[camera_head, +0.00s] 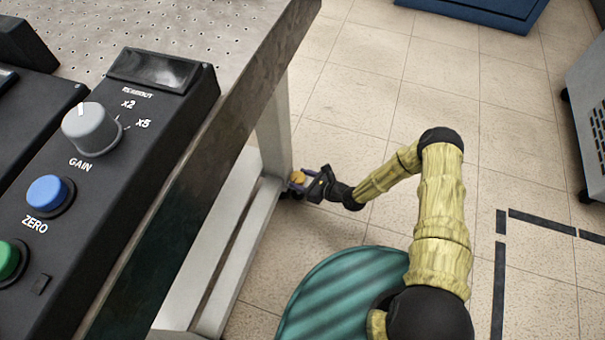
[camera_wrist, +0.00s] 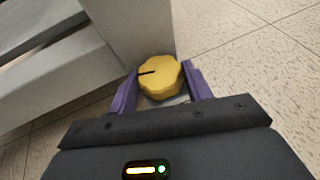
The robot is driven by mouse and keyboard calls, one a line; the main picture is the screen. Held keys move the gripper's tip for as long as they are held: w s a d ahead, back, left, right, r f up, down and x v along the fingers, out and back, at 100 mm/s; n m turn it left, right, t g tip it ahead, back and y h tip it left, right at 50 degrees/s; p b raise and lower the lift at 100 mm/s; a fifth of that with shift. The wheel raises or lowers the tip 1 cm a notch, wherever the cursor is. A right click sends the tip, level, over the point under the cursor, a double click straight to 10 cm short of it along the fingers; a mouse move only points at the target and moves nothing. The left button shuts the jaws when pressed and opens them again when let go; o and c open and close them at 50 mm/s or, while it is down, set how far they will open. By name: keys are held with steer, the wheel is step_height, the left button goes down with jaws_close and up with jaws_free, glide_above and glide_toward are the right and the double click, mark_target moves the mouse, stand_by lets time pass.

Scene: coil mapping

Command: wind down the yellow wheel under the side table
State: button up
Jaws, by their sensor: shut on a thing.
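The yellow wheel (camera_wrist: 161,78) sits low by the foot of the side table's leg (camera_wrist: 128,30). It has a scalloped rim and a dark mark line pointing left in the wrist view. My gripper (camera_wrist: 160,88) has its two purple fingers on either side of the wheel, shut on it. In the head view my gripper (camera_head: 304,186) is at the leg's base, with the wheel (camera_head: 298,177) small between the fingers. The side table (camera_head: 230,150) shows its top edge, a pale leg and low rails. What lies beneath the wheel is mostly hidden.
On the table top is a black box with a grey GAIN knob (camera_head: 91,128), a blue ZERO button (camera_head: 47,191) and a green button (camera_head: 8,260). Tiled floor (camera_head: 350,80) is open right of the table. A grey cabinet (camera_head: 590,100) stands at the far right.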

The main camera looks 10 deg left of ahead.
steer(key=p, duration=0.1)
steer(key=m+t+p, duration=0.1)
steer(key=shift+a+r+h+p, duration=0.15)
steer(key=shift+r+h+p, duration=0.15)
steer(key=shift+r+p, duration=0.05)
steer(key=shift+f+t+p, duration=0.3)
steer(key=shift+t+p, duration=0.1)
steer(key=shift+p, duration=0.05)
steer(key=o, duration=1)
steer(key=shift+c, duration=0.2)
steer(key=shift+s, duration=0.1)
steer(key=shift+s+f, duration=0.1)
steer(key=b, duration=0.1)
steer(key=g+b, duration=0.1)
steer(key=b, duration=0.1)
steer(key=shift+w+f+n, duration=0.2)
steer(key=shift+f+n, duration=0.05)
steer(key=shift+n, duration=0.05)
steer(key=n+g+b, duration=0.1)
steer(key=b, duration=0.2)
steer(key=n+g+b, duration=0.1)
steer(key=b, duration=0.3)
steer(key=n+g+y+b, duration=0.1)
steer(key=g+b, duration=0.1)
steer(key=b, duration=0.1)
steer(key=shift+w+d+r+n+b, duration=0.1)
steer(key=shift+w+d+n+b, duration=0.1)
steer(key=shift+w+n+b, duration=0.15)
